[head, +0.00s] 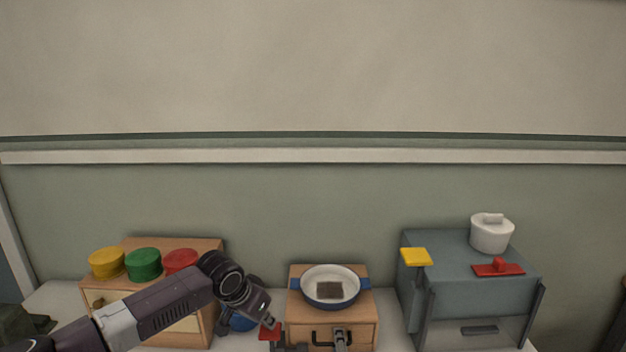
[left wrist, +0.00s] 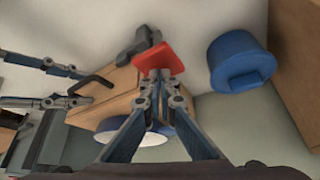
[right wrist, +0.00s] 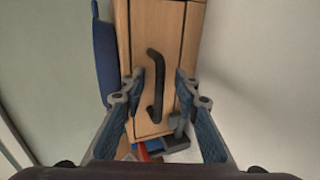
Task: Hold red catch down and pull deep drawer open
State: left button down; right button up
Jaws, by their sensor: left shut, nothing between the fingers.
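The wooden box with the deep drawer (head: 357,334) stands mid-table, with a black bar handle (right wrist: 155,85) on its front. The red catch (head: 270,331) sits at the box's left side, on a dark grey arm; it shows as a red plate in the left wrist view (left wrist: 159,60). My left gripper (left wrist: 158,76) is shut and empty, its tips at the red plate; I cannot tell whether they press it. My right gripper (right wrist: 167,80) is open, its fingers on either side of the handle. It also shows in the head view (head: 341,337). The drawer looks closed.
A blue-rimmed white pan (head: 331,283) with a brown block sits on the box. A blue round pot (left wrist: 238,66) stands to its left, partly hidden by my left arm. A wooden cabinet (head: 213,262) with coloured lids is left; a grey-blue cabinet (head: 450,290) is right.

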pick_arm(q)
jog(key=shift+f, duration=0.85)
pick_arm(e)
jog(key=shift+c, duration=0.4)
grip_shut()
